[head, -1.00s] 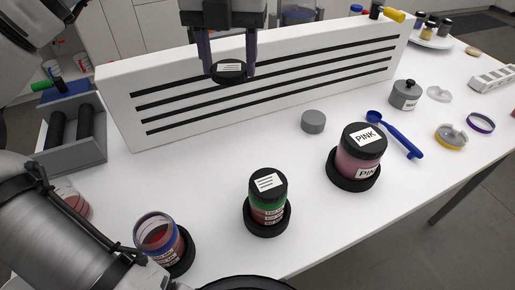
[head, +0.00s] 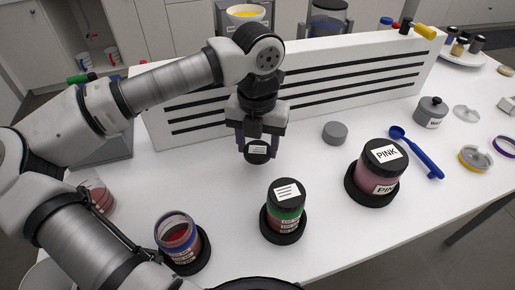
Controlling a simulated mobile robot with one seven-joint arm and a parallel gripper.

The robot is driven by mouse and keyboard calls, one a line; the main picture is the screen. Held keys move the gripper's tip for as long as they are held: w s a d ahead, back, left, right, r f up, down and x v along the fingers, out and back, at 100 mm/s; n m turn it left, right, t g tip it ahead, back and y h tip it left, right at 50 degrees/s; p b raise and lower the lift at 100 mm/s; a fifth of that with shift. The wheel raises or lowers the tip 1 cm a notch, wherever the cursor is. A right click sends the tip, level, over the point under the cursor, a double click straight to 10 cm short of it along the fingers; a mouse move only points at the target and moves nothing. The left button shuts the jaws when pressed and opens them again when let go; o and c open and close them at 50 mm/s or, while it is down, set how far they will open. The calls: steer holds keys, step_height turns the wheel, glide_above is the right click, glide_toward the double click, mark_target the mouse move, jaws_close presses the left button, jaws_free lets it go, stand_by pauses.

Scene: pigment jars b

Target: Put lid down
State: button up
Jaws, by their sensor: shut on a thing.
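A black lid (head: 258,151) with a white lined label is held between the fingers of my gripper (head: 257,147). The gripper is shut on it, above the white table (head: 300,160) and in front of the slotted white panel. An open jar (head: 178,233) with a blue rim and red contents sits in a black ring holder at the lower left. A green-banded jar (head: 285,205) with a black lid stands in a black holder (head: 282,234). A larger jar (head: 378,168) marked PINK, with a black lid, stands in a holder at the right.
A slotted white panel (head: 350,72) stands along the back. The table between the open and green-banded jars is clear.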

mark_target(257, 149)
step_height(257, 149, down, 2)
steer(key=shift+f, duration=0.25)
steer(key=shift+f+b, duration=0.4)
steer(key=shift+b, duration=0.2)
steer(key=o, duration=1.3)
steer(key=shift+c, duration=0.2)
steer(key=shift+r, duration=0.15)
steer(key=shift+r+p, duration=0.65)
steer(key=shift+p, duration=0.35)
step_height(257, 149, up, 11)
steer(key=b, duration=0.2)
steer(key=shift+r, duration=0.15)
